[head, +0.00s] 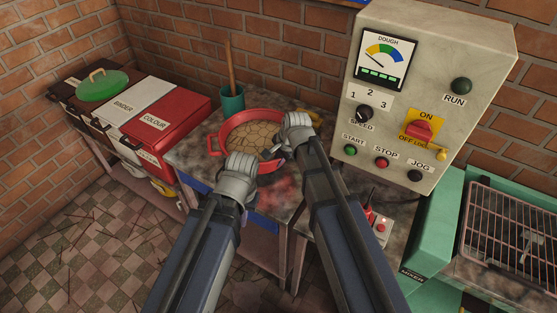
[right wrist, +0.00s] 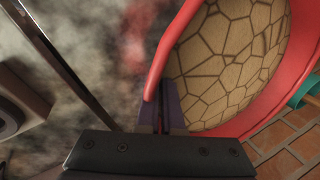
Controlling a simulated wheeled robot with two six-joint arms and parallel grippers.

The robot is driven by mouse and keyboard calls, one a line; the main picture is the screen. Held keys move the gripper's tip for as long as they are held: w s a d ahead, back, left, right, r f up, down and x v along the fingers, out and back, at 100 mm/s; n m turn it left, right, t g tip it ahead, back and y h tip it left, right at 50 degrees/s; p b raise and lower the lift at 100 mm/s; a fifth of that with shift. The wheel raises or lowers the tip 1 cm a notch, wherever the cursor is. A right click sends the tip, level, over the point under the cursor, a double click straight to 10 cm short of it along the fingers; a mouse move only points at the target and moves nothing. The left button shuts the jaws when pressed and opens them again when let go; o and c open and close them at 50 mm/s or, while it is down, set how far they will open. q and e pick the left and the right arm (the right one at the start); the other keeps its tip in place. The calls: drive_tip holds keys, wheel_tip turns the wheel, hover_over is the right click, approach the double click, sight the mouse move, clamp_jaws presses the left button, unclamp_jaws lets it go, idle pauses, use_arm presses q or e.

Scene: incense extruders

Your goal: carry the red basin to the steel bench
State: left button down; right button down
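The red basin (head: 220,132) holds a cracked tan mass and rests on, or very close above, a mottled grey bench top (head: 190,155). I cannot tell whether this is the steel bench. My left gripper (head: 242,170) is at the basin's near side; its fingertips are hidden. My right gripper (head: 297,128) is at the basin's right side. In the right wrist view, its fingers (right wrist: 168,105) are close together at the red rim (right wrist: 162,65) and look closed on it. The basin's left handle is free.
A teal pot (head: 232,100) with a wooden stick stands behind the basin. A control panel (head: 430,90) rises to the right. Red and white bins (head: 170,125) stand at left. A small red-tipped device (head: 378,225) and a green mixer (head: 430,245) are at right.

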drive_tip(key=shift+r, duration=0.1)
wheel_tip(320, 180, down, 4)
drive_tip(key=b, duration=0.4)
drive_tip(key=shift+r, duration=0.1)
drive_tip(key=c, duration=1.5)
unclamp_jaws()
drive_tip(key=o, duration=0.4)
